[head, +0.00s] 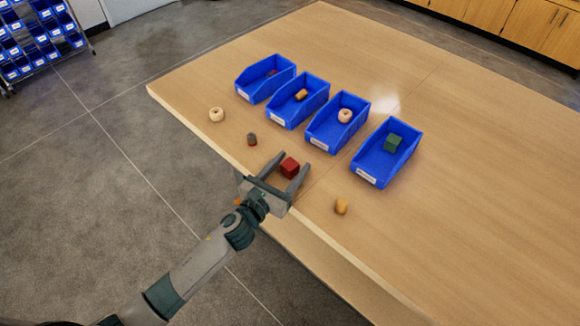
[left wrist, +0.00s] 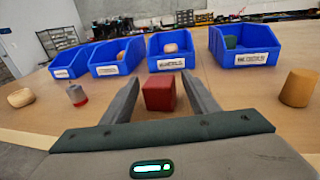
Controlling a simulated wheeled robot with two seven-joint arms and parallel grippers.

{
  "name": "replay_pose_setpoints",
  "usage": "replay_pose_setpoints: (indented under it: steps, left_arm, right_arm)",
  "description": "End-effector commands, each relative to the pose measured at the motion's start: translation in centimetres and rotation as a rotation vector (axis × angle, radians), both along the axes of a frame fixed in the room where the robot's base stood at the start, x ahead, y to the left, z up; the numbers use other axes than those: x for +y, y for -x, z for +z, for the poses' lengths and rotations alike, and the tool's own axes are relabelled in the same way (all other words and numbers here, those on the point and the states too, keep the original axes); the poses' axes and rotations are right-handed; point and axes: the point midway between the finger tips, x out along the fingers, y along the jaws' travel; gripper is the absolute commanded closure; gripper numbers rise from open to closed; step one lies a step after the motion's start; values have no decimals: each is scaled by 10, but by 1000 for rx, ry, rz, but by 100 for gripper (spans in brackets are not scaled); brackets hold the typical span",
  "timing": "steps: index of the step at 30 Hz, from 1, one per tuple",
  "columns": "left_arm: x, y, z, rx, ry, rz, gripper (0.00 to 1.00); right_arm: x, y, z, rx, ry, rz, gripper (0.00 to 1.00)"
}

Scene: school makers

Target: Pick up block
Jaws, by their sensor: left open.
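A red block (head: 289,167) sits on the wooden table close to its front edge. My left gripper (head: 292,163) is open, with one finger on each side of the block. In the left wrist view the red block (left wrist: 159,94) stands between the two fingers (left wrist: 162,88), with a small gap visible on each side. My right gripper is not in view.
Blue bins (head: 244,91) stand in a row behind the block, holding small items, one a green block (head: 392,143). The table's right side is clear.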

Motion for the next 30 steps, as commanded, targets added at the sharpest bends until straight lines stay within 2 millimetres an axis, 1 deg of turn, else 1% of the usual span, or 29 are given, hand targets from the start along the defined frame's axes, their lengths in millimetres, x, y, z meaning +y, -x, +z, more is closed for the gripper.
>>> replay_pose_setpoints:
  steps: [6,7,8,9,11,12,13,14,15,23,26,30]
  left_arm:
    - [0,0,0,0,0,0,46]
    - [0,0,0,0,0,0,48]
    - [0,0,0,0,0,0,55]
    - [0,0,0,0,0,0,65]
    - [0,0,0,0,0,0,79]
    - [0,0,0,1,0,0,89]
    - [0,0,0,1,0,0,91]
    - [0,0,0,1,0,0,91]
    - [0,0,0,0,0,0,94]
    - [0,0,1,0,0,0,94]
    - [0,0,5,-1,0,0,94]
    - [0,0,17,-3,-1,-1,94]
  right_arm:
    - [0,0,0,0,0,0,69]
    - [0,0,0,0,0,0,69]
    - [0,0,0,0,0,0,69]
    - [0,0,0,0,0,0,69]
    - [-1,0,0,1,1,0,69]
    - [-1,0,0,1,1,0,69]
    - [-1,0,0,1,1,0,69]
    - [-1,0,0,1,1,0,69]
    - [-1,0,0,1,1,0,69]
    - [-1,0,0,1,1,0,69]
    - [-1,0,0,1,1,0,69]
    - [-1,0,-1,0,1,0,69]
